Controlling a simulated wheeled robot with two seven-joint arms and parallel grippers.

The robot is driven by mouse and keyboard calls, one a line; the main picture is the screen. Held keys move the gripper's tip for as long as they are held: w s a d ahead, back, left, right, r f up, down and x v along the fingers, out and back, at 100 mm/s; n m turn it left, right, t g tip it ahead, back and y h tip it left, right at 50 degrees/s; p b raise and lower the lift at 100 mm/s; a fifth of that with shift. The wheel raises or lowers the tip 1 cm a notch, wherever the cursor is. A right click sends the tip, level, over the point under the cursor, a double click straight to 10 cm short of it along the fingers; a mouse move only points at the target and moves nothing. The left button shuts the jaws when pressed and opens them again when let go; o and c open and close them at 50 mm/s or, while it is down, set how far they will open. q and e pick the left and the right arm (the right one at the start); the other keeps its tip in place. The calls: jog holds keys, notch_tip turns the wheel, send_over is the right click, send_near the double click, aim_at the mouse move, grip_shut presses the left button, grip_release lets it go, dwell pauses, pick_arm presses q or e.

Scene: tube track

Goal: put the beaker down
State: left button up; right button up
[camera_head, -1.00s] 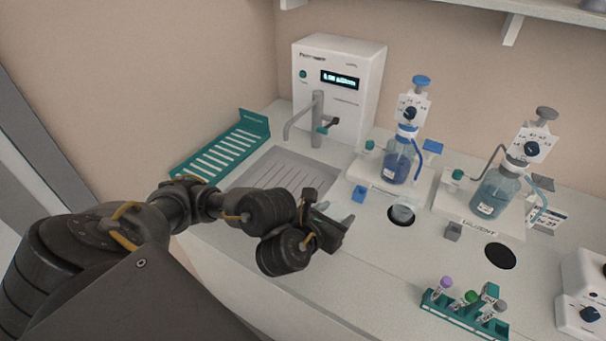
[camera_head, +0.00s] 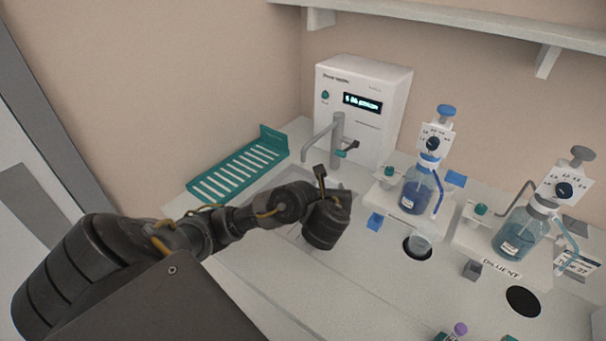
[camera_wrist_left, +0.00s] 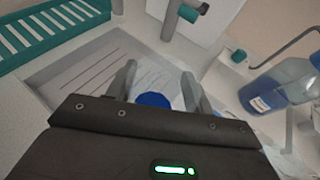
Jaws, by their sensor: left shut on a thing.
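My left gripper (camera_head: 340,192) is over the right side of the grey grooved drain tray (camera_head: 262,186), in front of the tap (camera_head: 337,128). In the left wrist view its two fingers (camera_wrist_left: 158,90) stand either side of a clear, see-through thing with a round blue patch (camera_wrist_left: 153,100), which looks like the beaker; the gripper is shut on it. The hand hides most of it, and I cannot tell whether its base touches the tray. Another clear cup (camera_head: 421,242) stands at a black round spot in front of the blue bottle. My right gripper is out of view.
A green slotted rack (camera_head: 238,172) lies left of the tray. A white dispenser with a display (camera_head: 362,110) stands behind. The blue dosing bottle (camera_head: 416,192) and diluent bottle (camera_head: 514,238) stand right. A tube rack is cut off at the bottom edge.

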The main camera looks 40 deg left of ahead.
pick_arm(q)
jog(key=w+a+f+b, duration=0.1)
jog(key=a+f+b, duration=0.2)
jog(key=a, duration=0.1)
jog(key=w+a+f+b, duration=0.2)
jog(key=a+f+b, duration=0.1)
jog(key=w+a+f+b, duration=0.2)
jog(key=a+f+b, duration=0.1)
jog(key=a+b, duration=0.1)
jog(key=shift+a+f, duration=0.15)
jog(key=shift+a, duration=0.2)
jog(key=shift+a+f+b, duration=0.1)
jog(key=shift+a+b, duration=0.2)
jog(key=shift+b, duration=0.05)
jog(key=shift+a+f, duration=0.1)
jog(key=f+b, duration=0.1)
jog(key=b, duration=0.1)
jog(key=f+b, duration=0.1)
jog(key=f, duration=0.1)
jog(key=shift+w+a+f+b, duration=0.1)
jog(key=shift+a+f+b, duration=0.1)
jog(key=shift+b, duration=0.15)
jog(key=shift+f, duration=0.1)
jog(key=o, duration=1)
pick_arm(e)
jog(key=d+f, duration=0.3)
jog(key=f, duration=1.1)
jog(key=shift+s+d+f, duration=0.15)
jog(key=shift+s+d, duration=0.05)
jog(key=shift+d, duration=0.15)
